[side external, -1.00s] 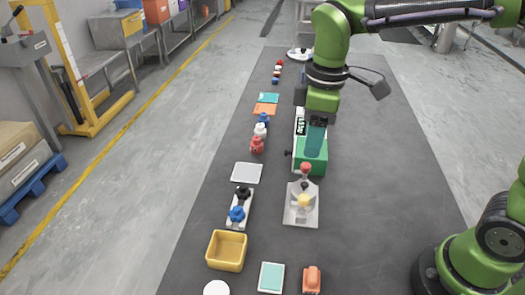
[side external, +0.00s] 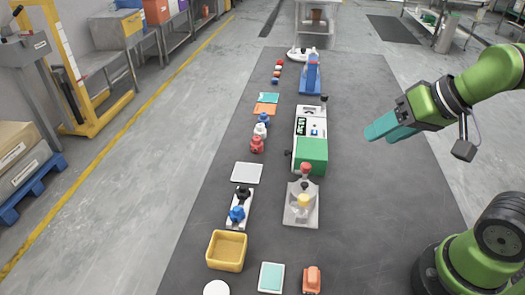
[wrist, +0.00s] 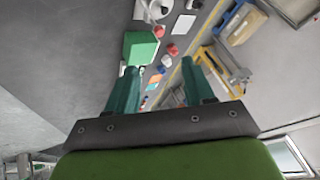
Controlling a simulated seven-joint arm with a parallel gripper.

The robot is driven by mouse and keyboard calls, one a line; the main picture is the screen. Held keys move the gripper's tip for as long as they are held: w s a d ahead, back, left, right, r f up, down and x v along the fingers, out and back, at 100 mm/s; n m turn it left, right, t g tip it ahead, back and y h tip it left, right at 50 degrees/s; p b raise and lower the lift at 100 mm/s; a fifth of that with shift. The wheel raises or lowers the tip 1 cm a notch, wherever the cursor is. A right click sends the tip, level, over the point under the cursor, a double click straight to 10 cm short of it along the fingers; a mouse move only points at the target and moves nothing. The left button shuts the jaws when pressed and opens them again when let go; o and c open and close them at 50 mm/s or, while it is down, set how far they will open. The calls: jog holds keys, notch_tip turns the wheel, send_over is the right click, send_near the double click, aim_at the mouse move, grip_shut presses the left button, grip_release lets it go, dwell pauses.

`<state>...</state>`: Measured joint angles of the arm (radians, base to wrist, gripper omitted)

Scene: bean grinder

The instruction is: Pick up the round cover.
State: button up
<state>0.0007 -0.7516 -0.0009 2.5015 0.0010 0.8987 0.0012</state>
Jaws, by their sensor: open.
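My gripper (side external: 380,134) is open and empty, off to the right of the row of devices. Its teal fingers point left in the side view and stand apart in the wrist view (wrist: 158,67). A white round disc (side external: 216,289) lies at the bottom edge of the side view, partly cut off. A white round piece (side external: 302,53) sits at the far end of the dark work surface. I cannot tell for sure which of these is the round cover. My gripper is well apart from both.
A device with a green box (side external: 311,152) stands mid-surface; the box also shows in the wrist view (wrist: 139,48). A grey plate with knobs (side external: 300,213), a yellow bin (side external: 226,252) and a blue upright part (side external: 311,72) line the dark surface (side external: 375,210). Its right side is clear.

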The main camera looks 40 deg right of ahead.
jog(key=o, duration=0.9)
jog(key=shift+c, duration=0.2)
jog(key=shift+a, duration=0.1)
jog(key=n+g+h, duration=0.2)
jog(key=n+g, duration=0.2)
jog(key=g, duration=0.3)
send_over(304, 183)
notch_tip(304, 183, down, 4)
notch_tip(304, 183, down, 11)
jog(key=shift+w+r, duration=0.1)
jog(key=shift+w, duration=0.05)
jog(key=shift+s+f, duration=0.2)
jog(key=shift+f, duration=2.5)
